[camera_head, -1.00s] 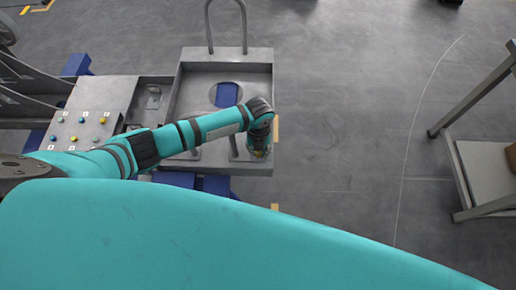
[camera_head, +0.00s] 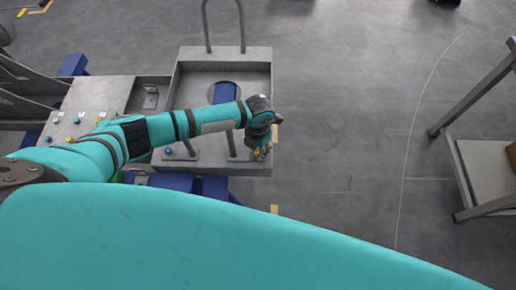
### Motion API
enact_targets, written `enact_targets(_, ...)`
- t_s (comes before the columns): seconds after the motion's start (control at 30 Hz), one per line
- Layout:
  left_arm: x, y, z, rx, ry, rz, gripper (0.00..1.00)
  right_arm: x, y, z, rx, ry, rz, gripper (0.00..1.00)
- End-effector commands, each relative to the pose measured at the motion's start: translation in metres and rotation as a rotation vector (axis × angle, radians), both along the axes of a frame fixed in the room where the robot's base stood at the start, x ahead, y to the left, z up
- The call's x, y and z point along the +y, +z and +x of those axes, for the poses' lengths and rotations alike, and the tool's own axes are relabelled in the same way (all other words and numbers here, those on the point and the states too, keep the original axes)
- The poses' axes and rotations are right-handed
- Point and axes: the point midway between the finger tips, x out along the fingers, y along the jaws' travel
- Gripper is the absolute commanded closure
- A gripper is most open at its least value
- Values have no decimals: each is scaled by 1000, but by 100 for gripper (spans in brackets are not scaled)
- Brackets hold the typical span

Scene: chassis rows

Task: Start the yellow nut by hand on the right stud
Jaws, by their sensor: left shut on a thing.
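My left gripper (camera_head: 262,151) is at the right front part of a grey metal tray (camera_head: 265,90), pointing down near its right edge. It is shut on a small yellow thing, which looks like the yellow nut (camera_head: 256,153); the fingers cover most of it. The right stud cannot be made out under my gripper and wrist. A small blue piece (camera_head: 169,152) sits at the tray's front left. My right gripper is not in view.
A light panel (camera_head: 100,93) with several small coloured pieces lies left of the tray, partly covered by my left arm. A tall grey hoop handle (camera_head: 204,25) rises at the tray's back. A grey-framed stand (camera_head: 462,180) is at the right. The floor between is clear.

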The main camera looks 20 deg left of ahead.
Motion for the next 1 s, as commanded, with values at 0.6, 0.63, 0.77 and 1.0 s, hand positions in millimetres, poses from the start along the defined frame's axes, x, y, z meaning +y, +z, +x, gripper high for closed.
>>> enact_targets(0.6,-1,-2,-2,4,-449,2,100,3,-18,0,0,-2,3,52)
enact_targets(0.63,-1,-1,-2,4,-449,2,100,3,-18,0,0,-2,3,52)
enact_targets(0.77,-1,-1,-2,4,-447,2,100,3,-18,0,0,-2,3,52)
enact_targets(1.0,-1,-1,-2,3,-446,2,59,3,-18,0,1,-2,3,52)
